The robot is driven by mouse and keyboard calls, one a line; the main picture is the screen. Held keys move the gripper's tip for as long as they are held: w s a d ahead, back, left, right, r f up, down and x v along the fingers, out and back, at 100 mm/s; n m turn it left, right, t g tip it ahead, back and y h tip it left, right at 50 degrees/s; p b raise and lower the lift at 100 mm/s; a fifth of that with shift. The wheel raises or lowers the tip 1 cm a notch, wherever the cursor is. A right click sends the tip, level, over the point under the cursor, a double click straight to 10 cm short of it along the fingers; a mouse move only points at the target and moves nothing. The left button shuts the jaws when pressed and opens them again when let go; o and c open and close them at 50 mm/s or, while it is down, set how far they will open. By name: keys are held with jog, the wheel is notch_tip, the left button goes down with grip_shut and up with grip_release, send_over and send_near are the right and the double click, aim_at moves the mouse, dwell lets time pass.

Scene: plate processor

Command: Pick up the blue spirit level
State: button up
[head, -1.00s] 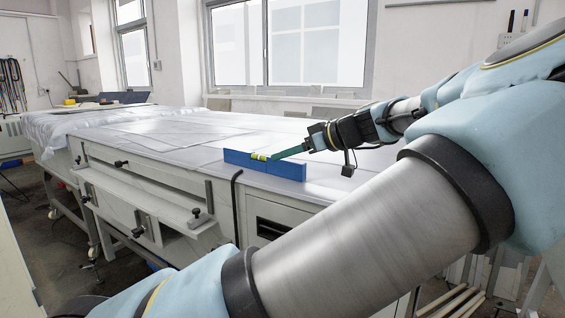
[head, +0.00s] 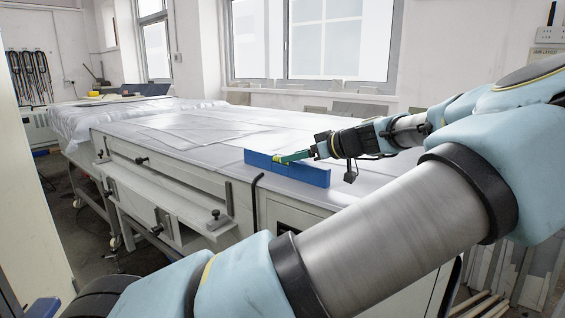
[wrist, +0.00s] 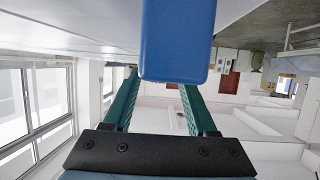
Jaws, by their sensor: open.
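The blue spirit level (head: 308,174) stands on its long edge on the white table, close to the table's front edge. In the wrist view the end of the blue spirit level (wrist: 176,42) fills the upper middle, between and in front of the fingers. My gripper (head: 286,159) reaches in from the right, with its green fingers at the level's top near the middle. In the wrist view my gripper (wrist: 158,85) has its two green fingers apart, one on each side of the level. The far fingertips are partly hidden by the level.
The white table (head: 170,140) carries flat clear sheets (head: 205,128) left of the level. Clamps and a rail (head: 165,205) run along its front side. Windows and a wall stand behind.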

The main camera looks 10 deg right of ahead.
aim_at(282, 165)
jog(key=shift+p+x, duration=0.35)
jog(key=shift+x, duration=1.2)
jog(key=shift+c, duration=0.2)
grip_shut()
